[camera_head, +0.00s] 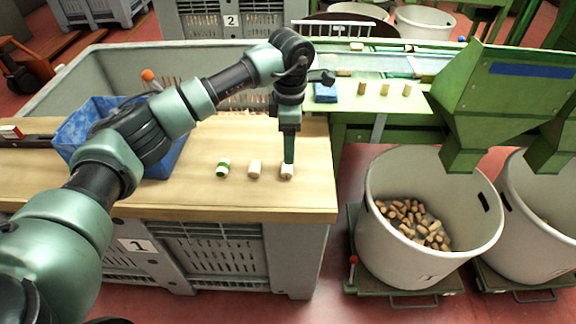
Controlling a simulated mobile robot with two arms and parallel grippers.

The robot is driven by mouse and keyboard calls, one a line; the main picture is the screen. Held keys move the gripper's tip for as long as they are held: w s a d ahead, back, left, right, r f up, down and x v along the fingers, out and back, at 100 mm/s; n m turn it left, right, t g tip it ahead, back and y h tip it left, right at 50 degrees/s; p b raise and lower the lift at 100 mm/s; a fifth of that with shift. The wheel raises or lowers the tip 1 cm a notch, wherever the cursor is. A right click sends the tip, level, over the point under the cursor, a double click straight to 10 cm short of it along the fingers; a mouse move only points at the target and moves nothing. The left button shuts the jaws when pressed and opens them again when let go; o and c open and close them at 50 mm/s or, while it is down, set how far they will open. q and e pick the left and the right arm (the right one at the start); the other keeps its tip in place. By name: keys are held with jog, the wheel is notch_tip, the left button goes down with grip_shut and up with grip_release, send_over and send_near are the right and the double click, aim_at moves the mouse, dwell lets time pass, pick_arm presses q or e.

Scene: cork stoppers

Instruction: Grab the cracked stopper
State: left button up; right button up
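Three corks stand apart in a row on the wooden worktop (190,205). The left one (222,168) has a green band, and the middle one (254,169) looks plain. The right one (287,172) shows a dark mark on its front, perhaps a crack. My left gripper (288,160) points down directly at the right cork, its fingers touching or just above its top. The fingers look close together edge-on, and I cannot tell whether they hold the cork. My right gripper does not show.
A blue bin (98,115) stands at the left of the worktop. Several corks sit on the green machine (390,106) behind. The worktop's front is clear.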

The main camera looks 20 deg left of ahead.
aim_at(287, 169)
pick_arm(q)
jog(key=f, duration=0.2)
jog(key=f+p, duration=0.1)
jog(key=s+f, duration=0.1)
jog(key=f, duration=0.1)
jog(key=shift+a+f, duration=0.25)
jog(key=shift+f, duration=0.1)
jog(key=shift+w+f, duration=0.15)
jog(key=shift+f, duration=0.3)
jog(key=c, duration=1.4)
